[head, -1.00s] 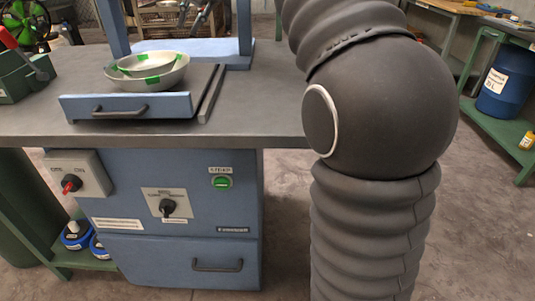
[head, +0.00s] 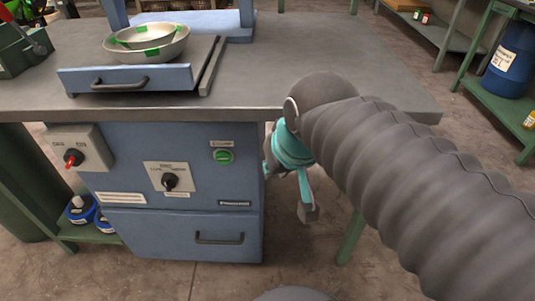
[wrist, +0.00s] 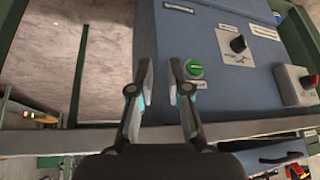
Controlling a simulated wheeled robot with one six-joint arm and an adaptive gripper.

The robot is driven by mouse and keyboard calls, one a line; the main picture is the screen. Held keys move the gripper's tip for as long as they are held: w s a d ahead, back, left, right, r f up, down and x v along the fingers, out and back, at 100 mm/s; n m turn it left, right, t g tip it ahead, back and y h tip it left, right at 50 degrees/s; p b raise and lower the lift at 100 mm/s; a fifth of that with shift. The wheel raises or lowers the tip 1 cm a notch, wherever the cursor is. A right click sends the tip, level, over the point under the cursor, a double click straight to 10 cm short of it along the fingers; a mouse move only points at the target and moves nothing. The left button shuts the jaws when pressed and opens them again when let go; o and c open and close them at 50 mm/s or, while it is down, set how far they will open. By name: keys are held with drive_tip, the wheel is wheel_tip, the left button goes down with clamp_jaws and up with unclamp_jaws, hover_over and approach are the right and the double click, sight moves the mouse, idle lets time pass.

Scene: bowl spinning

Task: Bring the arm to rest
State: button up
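My arm, in a dark ribbed cover, reaches from the lower right of the head view to the right side of the blue machine (head: 185,225). My gripper, with teal parts, hangs low beside the machine's front right corner, partly hidden by the arm. In the wrist view my gripper (wrist: 161,72) has its two fingers apart with nothing between them. The green button (wrist: 193,69) shows just right of the fingertips there. The gripper's distance from the panel is hard to tell.
The panel has a red switch (head: 73,157) and a black knob (head: 170,182). A blue barrel (head: 512,62) stands at right.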

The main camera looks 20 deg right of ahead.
drive_tip(key=s+f, duration=0.1)
drive_tip(key=f, duration=0.1)
drive_tip(key=s+f, duration=0.1)
drive_tip(key=shift+s+d+f, duration=0.35)
drive_tip(key=shift+d, duration=0.05)
drive_tip(key=shift+a, duration=0.1)
